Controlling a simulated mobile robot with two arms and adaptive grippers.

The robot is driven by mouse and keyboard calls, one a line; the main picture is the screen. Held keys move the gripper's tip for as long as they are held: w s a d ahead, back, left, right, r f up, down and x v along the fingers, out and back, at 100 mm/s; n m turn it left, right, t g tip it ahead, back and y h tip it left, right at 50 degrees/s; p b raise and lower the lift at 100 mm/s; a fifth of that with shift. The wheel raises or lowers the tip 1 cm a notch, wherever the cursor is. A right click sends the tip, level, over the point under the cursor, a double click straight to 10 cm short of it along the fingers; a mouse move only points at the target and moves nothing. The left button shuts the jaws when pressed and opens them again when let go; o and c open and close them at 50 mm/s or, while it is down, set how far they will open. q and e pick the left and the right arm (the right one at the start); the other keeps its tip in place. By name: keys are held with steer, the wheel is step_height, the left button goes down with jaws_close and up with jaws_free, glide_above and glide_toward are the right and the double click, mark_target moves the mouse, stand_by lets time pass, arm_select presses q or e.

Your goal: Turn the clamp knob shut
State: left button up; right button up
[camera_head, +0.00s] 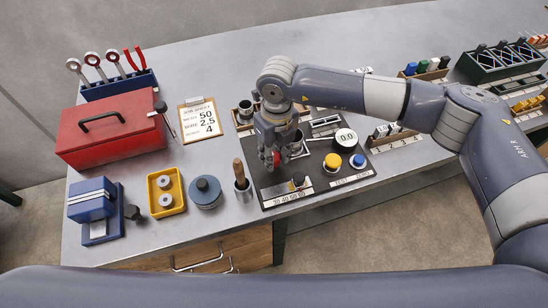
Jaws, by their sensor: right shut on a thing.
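My right gripper (275,152) reaches down over the dark test panel (335,184) from the right. It is shut on a small red knob (276,160), apparently the clamp knob, at the panel's left side. The fingers hide most of the knob, so its turn angle cannot be told. A metal cylinder (297,142) stands just right of the gripper, partly hidden by it. My left gripper is not in view.
On the panel are a white dial reading 0.0 (346,138), a yellow button (333,161) and a blue button (357,160). A wood-handled tool (239,170) stands close left. A red toolbox (110,131) and job sheet (201,120) lie farther left.

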steer(key=m+b, duration=0.5)
steer(key=m, duration=0.1)
steer(key=shift+f+m+b, duration=0.15)
steer(key=shift+m+b, duration=0.15)
steer(key=m+b, duration=0.2)
steer(key=m, duration=0.1)
steer(key=shift+b, duration=0.35)
steer(key=shift+r+m+b, duration=0.2)
steer(key=shift+m+b, duration=0.8)
steer(key=shift+m, duration=0.7)
steer(key=shift+r, duration=0.1)
steer(key=o, duration=1)
steer(key=shift+o, duration=0.4)
